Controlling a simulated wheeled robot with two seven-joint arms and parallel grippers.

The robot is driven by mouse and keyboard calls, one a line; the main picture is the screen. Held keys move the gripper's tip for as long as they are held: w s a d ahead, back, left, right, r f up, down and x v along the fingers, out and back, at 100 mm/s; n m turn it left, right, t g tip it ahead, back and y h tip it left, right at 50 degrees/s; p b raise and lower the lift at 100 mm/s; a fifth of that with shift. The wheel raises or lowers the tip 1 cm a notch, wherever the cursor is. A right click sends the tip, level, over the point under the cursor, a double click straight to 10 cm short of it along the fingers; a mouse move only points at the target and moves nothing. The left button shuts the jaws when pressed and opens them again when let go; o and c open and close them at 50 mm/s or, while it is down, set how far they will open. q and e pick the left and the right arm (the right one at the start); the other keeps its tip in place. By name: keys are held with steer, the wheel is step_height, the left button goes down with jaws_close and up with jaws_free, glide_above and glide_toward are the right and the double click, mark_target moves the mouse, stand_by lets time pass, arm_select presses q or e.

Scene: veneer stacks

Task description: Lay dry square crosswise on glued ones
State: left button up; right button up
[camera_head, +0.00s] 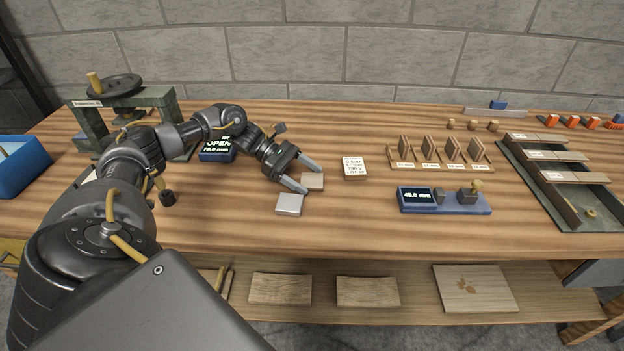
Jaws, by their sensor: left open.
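My left gripper (312,180) reaches in from the left and is open, its two fingers pointing right and toward the front. A small brownish square (313,181) lies on the table between or just under the fingertips; I cannot tell whether they touch it. A paler greyish square (289,204) lies flat just in front and to the left of it, apart from the gripper. Grain direction and glue on both are too small to tell. Several thin brown squares stand upright in a labelled wooden rack (440,166) at the right. My right gripper is not in view.
A white label block (354,168) stands right of the gripper. A blue gauge (445,201) lies at the front right, a slotted tray (560,187) at far right. A green press (122,110) and blue bin (24,166) stand left. A display (216,150) sits behind my arm.

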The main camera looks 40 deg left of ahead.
mark_target(306, 179)
arm_select(q)
steer(key=c, duration=1)
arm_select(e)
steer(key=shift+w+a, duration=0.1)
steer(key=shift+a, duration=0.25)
